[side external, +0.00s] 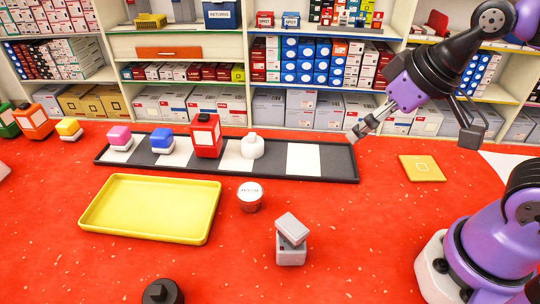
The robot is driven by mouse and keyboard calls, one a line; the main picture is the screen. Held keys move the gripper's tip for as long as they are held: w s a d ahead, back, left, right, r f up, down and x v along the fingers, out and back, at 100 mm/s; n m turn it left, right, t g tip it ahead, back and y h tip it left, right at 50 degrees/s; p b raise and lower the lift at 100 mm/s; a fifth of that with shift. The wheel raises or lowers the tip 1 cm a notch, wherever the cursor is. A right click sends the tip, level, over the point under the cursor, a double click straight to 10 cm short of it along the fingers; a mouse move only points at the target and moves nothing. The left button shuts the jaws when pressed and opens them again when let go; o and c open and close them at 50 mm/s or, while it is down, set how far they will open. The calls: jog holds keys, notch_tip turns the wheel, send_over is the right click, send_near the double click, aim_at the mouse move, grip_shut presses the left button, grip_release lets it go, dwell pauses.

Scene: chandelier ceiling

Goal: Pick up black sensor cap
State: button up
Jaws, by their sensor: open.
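A black round object (162,292), which looks like the black sensor cap, stands on the red surface at the bottom edge of the side external view. It has a raised knob on top, and its lower part is cut off by the frame. My gripper (353,136) is open and empty at the upper right, near the right end of the long black tray. It is far from the black object, up and to the right of it.
A yellow tray (90,222), a white-lidded tub (250,197) and a grey box with a tilted top (291,250) stand between. The long black tray (345,170) holds several items. A yellow square (422,168) lies right. Shelves line the back. The front centre is clear.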

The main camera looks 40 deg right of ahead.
jog(key=w+a+f+n+y, duration=0.25)
jog(key=w+a, duration=0.25)
jog(key=a, duration=0.4)
jog(key=n+y, duration=0.4)
jog(key=n, duration=0.3)
send_near(162, 289)
jog(key=x, duration=0.3)
jog(key=shift+n+g, duration=0.25)
jog(key=shift+g, duration=0.15)
jog(key=x, duration=0.4)
jog(key=shift+w+a+f, duration=0.1)
jog(key=shift+w, duration=0.1)
jog(key=shift+x, duration=2.8)
jog(key=shift+w, duration=0.1)
jog(key=c, duration=1)
jog(key=shift+c, duration=0.2)
